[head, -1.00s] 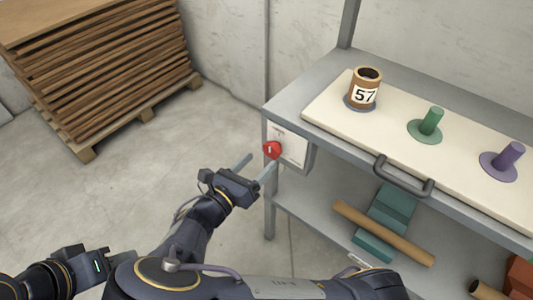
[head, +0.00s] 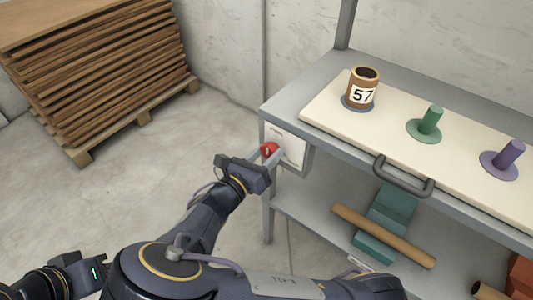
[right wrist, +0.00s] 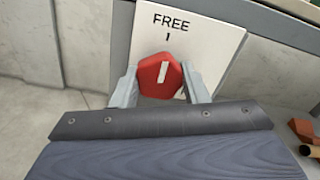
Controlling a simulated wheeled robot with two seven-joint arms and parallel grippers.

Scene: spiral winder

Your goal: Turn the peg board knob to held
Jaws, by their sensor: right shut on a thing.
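The red knob (head: 269,150) sits on a pale panel (head: 293,146) at the left end of the shelf unit. In the right wrist view the red knob (right wrist: 160,76) carries a white mark, tilted slightly to the right of upright. The panel (right wrist: 215,45) reads "FREE" with a short tick above the knob; no "held" label can be seen. My right gripper (head: 268,157) is at the knob, with one finger on each side of it, shut on it; it also shows in the right wrist view (right wrist: 162,85). My left gripper (head: 95,275) is at the lower left, and its fingers cannot be made out.
The peg board (head: 327,112) on the shelf top holds a brown roll marked 57 (head: 362,88), a green peg (head: 430,120) and a purple peg (head: 508,155). A handle (head: 403,180) juts from its front. Teal blocks (head: 375,240) and a tube (head: 350,220) lie below. A wood stack (head: 100,70) stands left.

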